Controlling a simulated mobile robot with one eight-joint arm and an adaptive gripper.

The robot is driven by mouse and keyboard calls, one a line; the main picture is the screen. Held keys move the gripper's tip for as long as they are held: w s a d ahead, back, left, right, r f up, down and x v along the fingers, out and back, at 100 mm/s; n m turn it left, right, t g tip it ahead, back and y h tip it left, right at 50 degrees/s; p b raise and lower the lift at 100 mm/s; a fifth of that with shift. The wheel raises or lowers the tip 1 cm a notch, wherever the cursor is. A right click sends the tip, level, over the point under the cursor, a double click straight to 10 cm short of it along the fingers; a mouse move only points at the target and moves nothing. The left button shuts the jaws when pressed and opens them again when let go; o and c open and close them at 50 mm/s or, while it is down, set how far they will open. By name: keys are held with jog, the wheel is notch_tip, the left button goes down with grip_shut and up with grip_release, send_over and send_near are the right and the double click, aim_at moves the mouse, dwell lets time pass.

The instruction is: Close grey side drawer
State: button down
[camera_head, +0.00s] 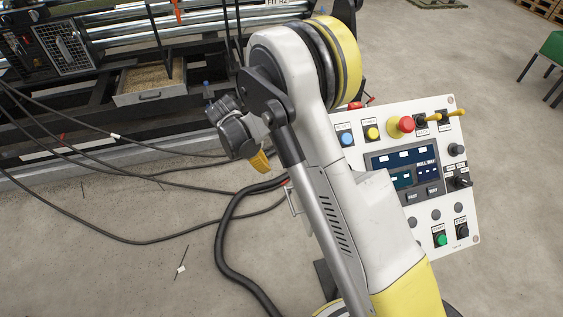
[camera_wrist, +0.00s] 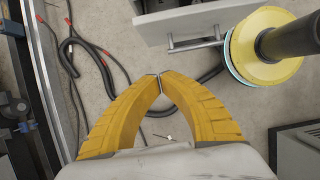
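A grey drawer (camera_wrist: 182,26) with a bar handle (camera_wrist: 197,44) is at the top of the wrist view. A dark gap shows behind its front, so it looks pulled out. In the head view my arm hides most of it; only what looks like its handle (camera_head: 291,197) shows at the arm's left edge. My gripper's yellow fingers (camera_wrist: 159,76) meet at their tips with nothing between them. They are below and apart from the handle in the wrist view. In the head view my gripper (camera_head: 262,163) hangs left of my arm.
A white control panel (camera_head: 425,217) with buttons stands right of my arm. A machine with an open tray (camera_head: 150,92) of grainy material is at the back left. Black cables (camera_head: 130,240) and a thick hose (camera_head: 222,245) lie on the floor. Open floor is at the lower left.

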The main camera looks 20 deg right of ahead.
aim_at(294, 175)
jog(key=s+d+f+b, duration=0.1)
jog(key=d+f+b, duration=0.5)
jog(key=d+f, duration=0.1)
jog(key=shift+x, duration=0.8)
jog(key=shift+d, duration=1.55)
jog(key=shift+a, duration=0.1)
